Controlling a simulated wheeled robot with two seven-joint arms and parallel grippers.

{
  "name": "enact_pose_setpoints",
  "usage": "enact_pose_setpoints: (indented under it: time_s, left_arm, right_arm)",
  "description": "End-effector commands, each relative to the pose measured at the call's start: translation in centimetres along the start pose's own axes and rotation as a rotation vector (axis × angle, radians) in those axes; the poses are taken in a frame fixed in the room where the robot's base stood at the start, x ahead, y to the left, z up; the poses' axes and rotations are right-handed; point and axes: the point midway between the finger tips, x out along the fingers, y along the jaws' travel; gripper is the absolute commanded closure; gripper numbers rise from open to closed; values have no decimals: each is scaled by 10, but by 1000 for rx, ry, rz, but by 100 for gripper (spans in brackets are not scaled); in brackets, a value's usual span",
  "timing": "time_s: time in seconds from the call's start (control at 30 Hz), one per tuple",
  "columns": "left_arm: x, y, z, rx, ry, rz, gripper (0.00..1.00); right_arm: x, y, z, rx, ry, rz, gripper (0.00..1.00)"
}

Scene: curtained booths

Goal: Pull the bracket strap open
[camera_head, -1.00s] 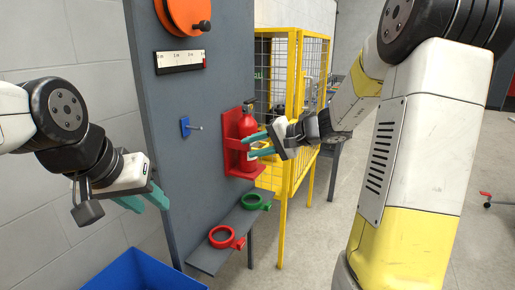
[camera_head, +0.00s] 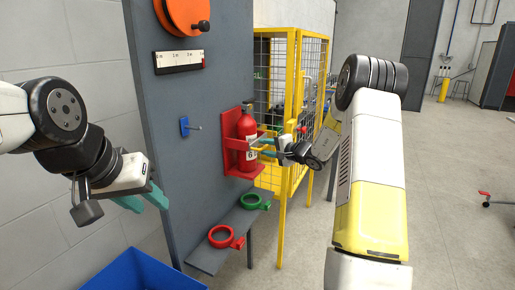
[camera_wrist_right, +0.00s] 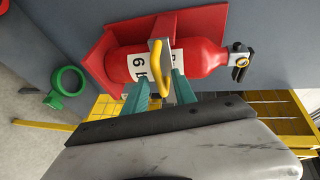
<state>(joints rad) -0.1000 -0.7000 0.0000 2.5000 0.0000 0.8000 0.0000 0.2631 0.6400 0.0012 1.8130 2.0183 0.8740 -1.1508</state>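A red fire extinguisher (camera_head: 246,128) stands upright in a red wall bracket (camera_head: 231,158) on the grey panel. A yellow pull handle (camera_wrist_right: 181,87) stands out from the strap, between the teal fingers of my right gripper (camera_wrist_right: 160,82). The fingers are apart, with gaps beside the handle. In the head view, my right gripper (camera_head: 264,147) is at the extinguisher's right front. My left gripper (camera_head: 148,201) is open and empty, left of the panel.
A shelf (camera_head: 206,258) below holds a red ring (camera_head: 221,237) and a green ring (camera_head: 250,201). A blue peg plate (camera_head: 184,127) and an orange reel (camera_head: 185,14) are on the panel. A yellow mesh cage (camera_head: 282,190) stands behind; a blue bin (camera_head: 140,272) is in front.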

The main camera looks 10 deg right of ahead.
Motion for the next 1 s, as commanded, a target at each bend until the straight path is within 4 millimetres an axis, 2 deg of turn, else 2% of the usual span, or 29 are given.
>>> enact_pose_setpoints:
  time_s: [0.13, 0.37, 0.53, 0.57, 1.0]
  left_arm:
    - [0, 0, 0, 0, 0, 0, 64]
    - [0, 0, 0, 0, 0, 0, 64]
    - [0, 0, 0, 0, 0, 0, 64]
    - [0, 0, 0, 0, 0, 0, 64]
    - [0, 0, 0, 0, 0, 0, 64]
  right_arm:
    - [8, 0, 0, 0, 0, -1, 67]
    - [9, 0, 0, 1, 0, 0, 67]
    - [8, 0, 0, 0, 0, 0, 99]
    - [8, 0, 0, 0, 0, 0, 100]
    - [8, 0, 0, 0, 0, 0, 100]
